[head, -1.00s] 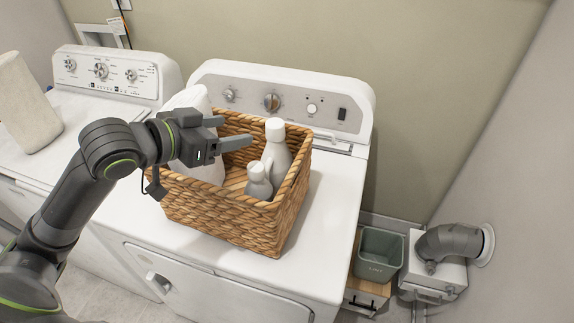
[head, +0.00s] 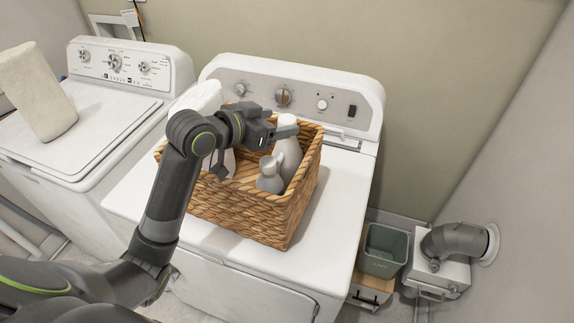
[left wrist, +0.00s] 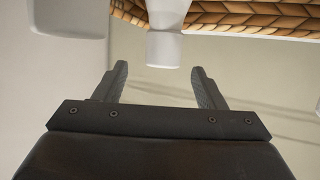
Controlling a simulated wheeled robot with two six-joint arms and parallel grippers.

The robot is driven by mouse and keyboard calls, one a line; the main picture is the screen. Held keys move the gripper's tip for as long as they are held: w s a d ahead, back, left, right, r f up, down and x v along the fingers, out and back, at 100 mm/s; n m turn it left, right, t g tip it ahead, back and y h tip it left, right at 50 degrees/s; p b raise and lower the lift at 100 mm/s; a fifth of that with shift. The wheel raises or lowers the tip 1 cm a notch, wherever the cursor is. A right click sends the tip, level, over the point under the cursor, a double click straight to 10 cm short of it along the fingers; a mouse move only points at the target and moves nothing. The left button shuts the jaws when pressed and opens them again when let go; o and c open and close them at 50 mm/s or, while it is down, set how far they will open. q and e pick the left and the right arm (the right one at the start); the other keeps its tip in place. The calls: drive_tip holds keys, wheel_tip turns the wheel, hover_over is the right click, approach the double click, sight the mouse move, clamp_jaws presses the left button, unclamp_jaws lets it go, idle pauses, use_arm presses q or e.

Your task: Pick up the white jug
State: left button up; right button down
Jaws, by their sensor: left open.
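In the head view a woven basket (head: 240,212) stands on the right-hand machine. A tall white bottle (head: 289,160) stands upright in its right part, and a smaller grey-white bottle (head: 269,176) in front of it. A larger white container (head: 203,97), partly hidden by my arm, is at the basket's left; I cannot tell which one is the white jug. My left gripper (head: 290,126) is open at the top of the tall bottle. In the left wrist view a white capped neck (left wrist: 164,45) lies just beyond and between the open fingertips (left wrist: 160,80); contact does not show.
The basket rim (left wrist: 255,18) shows at the top of the wrist view. A grey-green bin (head: 383,250) and a grey pipe (head: 455,240) are at the right. The machine top before the basket is clear.

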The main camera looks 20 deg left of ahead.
sight(280, 124)
use_arm(q)
drive_tip(key=shift+w+d+f, duration=0.25)
drive_tip(key=shift+w+d, duration=0.05)
drive_tip(key=shift+w, duration=0.25)
drive_tip(key=shift+a+f+p+x, duration=0.1)
drive_tip(key=shift+f+p+x, duration=0.1)
drive_tip(key=shift+p+x, duration=0.55)
drive_tip(key=shift+a+f+p+x, duration=0.1)
drive_tip(key=shift+f+p+x, duration=0.15)
drive_tip(key=shift+x, duration=0.95)
drive_tip(key=shift+w+d+f, duration=0.25)
drive_tip(key=shift+w+f, duration=0.05)
drive_tip(key=shift+w, duration=0.15)
drive_tip(key=c, duration=0.4)
clamp_jaws()
